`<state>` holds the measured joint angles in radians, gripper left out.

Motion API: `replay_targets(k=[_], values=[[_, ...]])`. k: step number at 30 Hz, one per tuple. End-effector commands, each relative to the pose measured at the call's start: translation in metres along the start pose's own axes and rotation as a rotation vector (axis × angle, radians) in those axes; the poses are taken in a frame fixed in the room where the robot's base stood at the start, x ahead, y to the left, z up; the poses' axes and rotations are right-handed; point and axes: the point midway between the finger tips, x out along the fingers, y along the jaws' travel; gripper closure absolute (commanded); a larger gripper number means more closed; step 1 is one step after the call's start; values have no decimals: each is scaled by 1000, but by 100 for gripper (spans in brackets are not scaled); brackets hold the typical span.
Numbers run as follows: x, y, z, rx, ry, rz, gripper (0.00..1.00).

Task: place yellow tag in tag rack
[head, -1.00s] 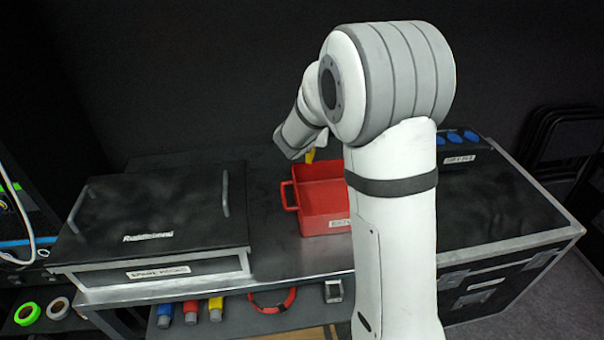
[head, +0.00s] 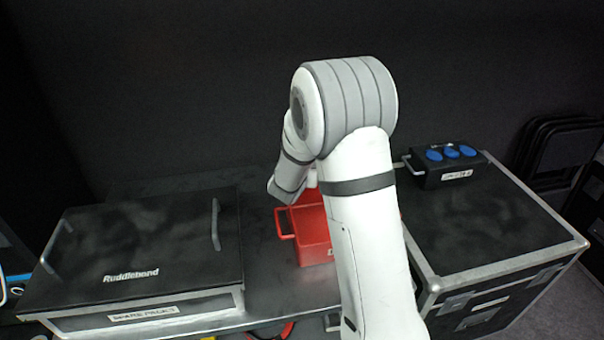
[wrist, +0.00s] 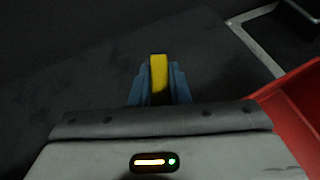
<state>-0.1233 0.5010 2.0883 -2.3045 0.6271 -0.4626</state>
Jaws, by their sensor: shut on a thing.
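The yellow tag (wrist: 159,72) shows in the wrist view as a narrow upright strip between the blue fingers of my gripper (wrist: 159,88). My gripper is shut on it. In the head view my wrist hangs over the back left of the red bin (head: 316,250), and I cannot make out the tag there. No tag rack can be identified for sure. A labelled black box (head: 447,169) with three blue ovals on top stands on the case at the right; its label is too small to read.
A black lidded case (head: 140,245) with a raised handle fills the left of the bench. A black flight case (head: 490,225) with metal edges stands at the right, its top mostly clear. The red bin's wall (wrist: 295,110) is close at the right in the wrist view. Folded chairs (head: 565,150) stand behind.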

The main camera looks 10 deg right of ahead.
Motion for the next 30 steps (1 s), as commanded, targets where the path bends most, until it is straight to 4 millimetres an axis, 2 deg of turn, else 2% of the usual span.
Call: replay_targets(k=[12, 13, 20, 30], values=[[3, 1, -6, 0, -2, 2, 100], [2, 1, -5, 0, -1, 2, 82], [2, 2, -4, -1, -1, 2, 64], [0, 2, -1, -2, -1, 3, 62]])
